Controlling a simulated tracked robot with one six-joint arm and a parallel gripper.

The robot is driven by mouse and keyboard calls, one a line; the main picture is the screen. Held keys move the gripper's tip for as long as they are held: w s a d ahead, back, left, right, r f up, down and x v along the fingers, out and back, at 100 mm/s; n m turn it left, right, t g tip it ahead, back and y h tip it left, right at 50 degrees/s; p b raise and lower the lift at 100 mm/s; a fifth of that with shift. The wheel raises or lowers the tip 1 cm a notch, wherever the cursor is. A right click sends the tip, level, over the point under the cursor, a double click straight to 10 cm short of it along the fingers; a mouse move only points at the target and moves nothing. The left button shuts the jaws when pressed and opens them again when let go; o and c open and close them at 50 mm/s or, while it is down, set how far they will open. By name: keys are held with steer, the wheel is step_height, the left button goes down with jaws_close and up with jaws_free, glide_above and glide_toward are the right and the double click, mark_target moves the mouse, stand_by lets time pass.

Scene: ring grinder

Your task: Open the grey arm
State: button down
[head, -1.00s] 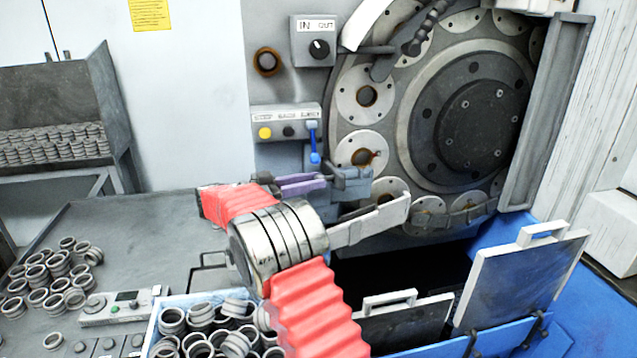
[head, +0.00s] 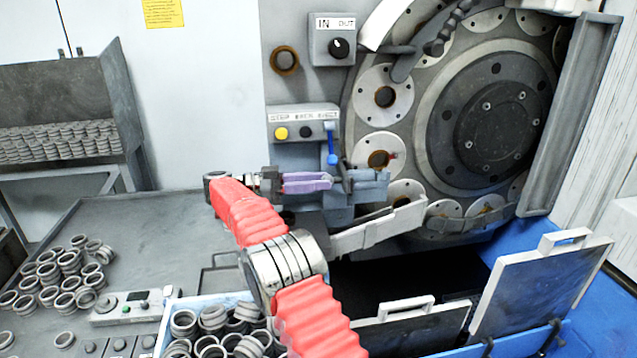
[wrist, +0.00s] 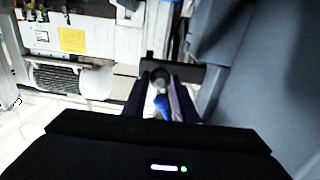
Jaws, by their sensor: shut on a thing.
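The grey arm (head: 368,184) is a blocky grey part at the left edge of the ring grinder's round face, below a blue-knobbed lever. My gripper (head: 330,181), with purple fingers, reaches it from the left in the head view. The fingers are shut on its near end, though the exact contact is small and hard to see. In the wrist view my gripper (wrist: 162,82) has its two fingers on either side of the rounded end of a grey bar, the grey arm (wrist: 187,74). The arm's joint is not clear in either view.
The blue lever (head: 332,150) stands just above my gripper. A pale chute (head: 380,228) slopes below. A blue-rimmed bin of rings (head: 170,310) is at the bottom. A panel with handle (head: 540,285) stands at the lower right. Loose rings (head: 65,280) lie on the left table.

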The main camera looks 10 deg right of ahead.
steer(key=shift+d+r, duration=0.2)
steer(key=shift+r, duration=0.05)
steer(key=c, duration=1.7)
jaws_free()
steer(key=shift+w, duration=0.1)
steer(key=shift+c, duration=0.2)
steer(key=o, duration=0.3)
steer(key=shift+f, duration=0.1)
steer(key=shift+a+f, duration=0.1)
